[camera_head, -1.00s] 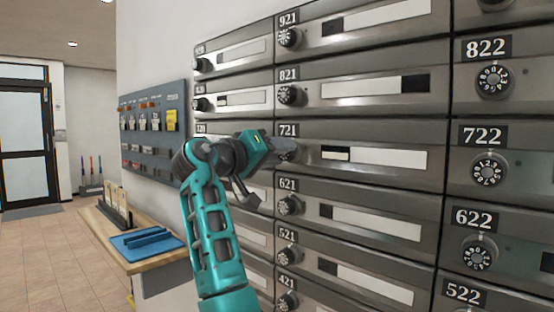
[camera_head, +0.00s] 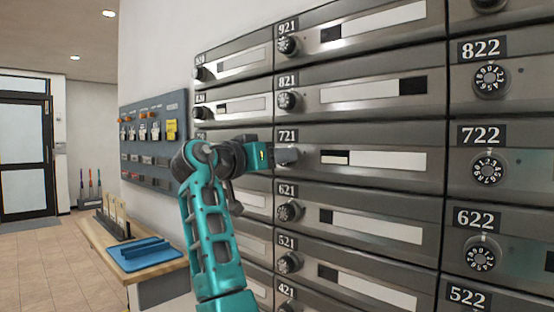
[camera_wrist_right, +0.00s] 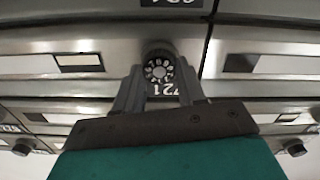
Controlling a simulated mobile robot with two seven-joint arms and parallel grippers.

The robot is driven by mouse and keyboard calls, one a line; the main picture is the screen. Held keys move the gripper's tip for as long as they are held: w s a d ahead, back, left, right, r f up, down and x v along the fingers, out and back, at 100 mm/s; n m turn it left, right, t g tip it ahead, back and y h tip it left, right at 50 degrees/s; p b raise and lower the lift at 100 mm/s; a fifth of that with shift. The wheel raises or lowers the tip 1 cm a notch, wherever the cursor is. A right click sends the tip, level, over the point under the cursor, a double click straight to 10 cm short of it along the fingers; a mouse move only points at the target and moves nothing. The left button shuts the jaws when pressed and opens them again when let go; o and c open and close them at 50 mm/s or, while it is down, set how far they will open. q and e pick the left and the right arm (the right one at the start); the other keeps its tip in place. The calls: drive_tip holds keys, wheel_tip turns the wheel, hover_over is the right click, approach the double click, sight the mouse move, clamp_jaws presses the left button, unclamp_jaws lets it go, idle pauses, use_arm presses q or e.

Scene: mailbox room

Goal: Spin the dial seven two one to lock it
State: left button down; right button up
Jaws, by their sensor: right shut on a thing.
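The mailbox door labelled 721 (camera_head: 390,161) is closed, with a pale name strip and a dark square on it. Its dial (camera_wrist_right: 158,70) shows in the right wrist view as a dark round knob with white digits, beside the label 721. My right gripper (camera_head: 287,155) reaches in from the left and is shut on this dial, one finger on each side of it. In the right wrist view the gripper (camera_wrist_right: 157,85) straddles the knob. In the head view the fingers hide most of the dial. My left gripper is not in view.
Neighbouring dials stick out close by: 821 (camera_head: 288,101) above, 621 (camera_head: 289,211) below and 722 (camera_head: 488,171) to the right. A wooden counter with a blue tray (camera_head: 146,254) stands at lower left. A blue-grey panel (camera_head: 155,135) hangs on the wall behind my arm.

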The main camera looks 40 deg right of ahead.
idle(0.3)
drive_tip(key=o, duration=1.1)
drive_tip(key=shift+c, duration=0.2)
use_arm(q)
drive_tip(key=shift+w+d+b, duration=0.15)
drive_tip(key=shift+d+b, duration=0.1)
drive_tip(key=shift+b, duration=0.15)
use_arm(e)
drive_tip(key=s+a, duration=0.1)
drive_tip(key=a, duration=1.1)
drive_tip(key=shift+a, duration=0.4)
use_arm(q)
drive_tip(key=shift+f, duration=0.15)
